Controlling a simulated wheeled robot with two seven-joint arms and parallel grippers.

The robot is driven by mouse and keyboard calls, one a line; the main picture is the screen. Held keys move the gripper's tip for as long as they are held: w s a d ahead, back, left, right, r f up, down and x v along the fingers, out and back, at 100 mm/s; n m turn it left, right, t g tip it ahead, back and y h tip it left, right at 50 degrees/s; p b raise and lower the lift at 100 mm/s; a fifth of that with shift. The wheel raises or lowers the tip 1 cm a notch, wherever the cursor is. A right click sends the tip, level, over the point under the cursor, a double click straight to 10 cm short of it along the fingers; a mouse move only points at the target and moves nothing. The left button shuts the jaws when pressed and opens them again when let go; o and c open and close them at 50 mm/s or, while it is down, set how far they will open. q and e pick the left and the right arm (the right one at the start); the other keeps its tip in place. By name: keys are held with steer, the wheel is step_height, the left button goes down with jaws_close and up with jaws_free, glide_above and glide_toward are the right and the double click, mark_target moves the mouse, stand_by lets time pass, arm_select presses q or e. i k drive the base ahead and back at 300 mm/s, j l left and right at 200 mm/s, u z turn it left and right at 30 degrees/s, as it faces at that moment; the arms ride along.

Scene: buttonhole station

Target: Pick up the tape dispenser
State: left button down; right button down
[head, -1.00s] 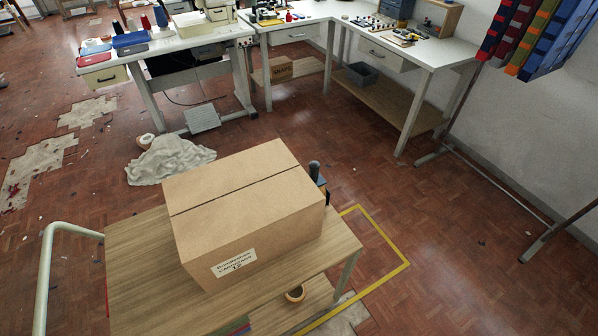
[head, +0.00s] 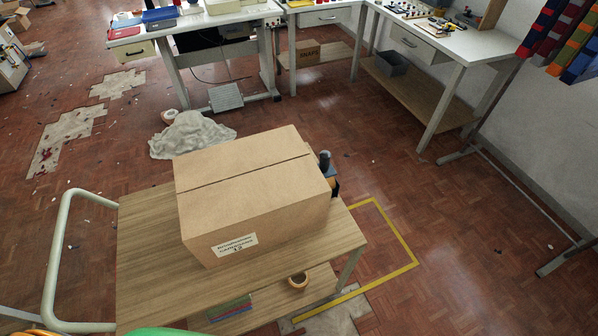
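A dark upright handle (head: 325,161) with a dark body and a small tan part stands just behind the right end of the large cardboard box. It looks like the tape dispenser, but the box hides most of it. The closed cardboard box (head: 250,195) with a white label sits on the wooden top of a trolley (head: 145,255). Neither of my grippers is in view.
A tape roll (head: 298,282) and flat coloured items (head: 230,308) lie on the trolley's lower shelf. A pale handle rail (head: 60,250) rises at its left. A crumpled cloth (head: 192,135) lies on the floor behind. White worktables (head: 440,50) stand at the back.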

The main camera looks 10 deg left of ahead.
mark_target(328, 172)
steer(key=i+l+u, duration=0.3)
steer(key=l, duration=0.25)
steer(key=i+l+u, duration=0.1)
steer(key=l+u, duration=0.2)
steer(key=l, duration=0.3)
steer(key=i+l+u, duration=0.1)
steer(key=l+u, duration=0.2)
steer(key=l, duration=0.3)
steer(key=l+u, duration=0.3)
steer(key=l, duration=0.35)
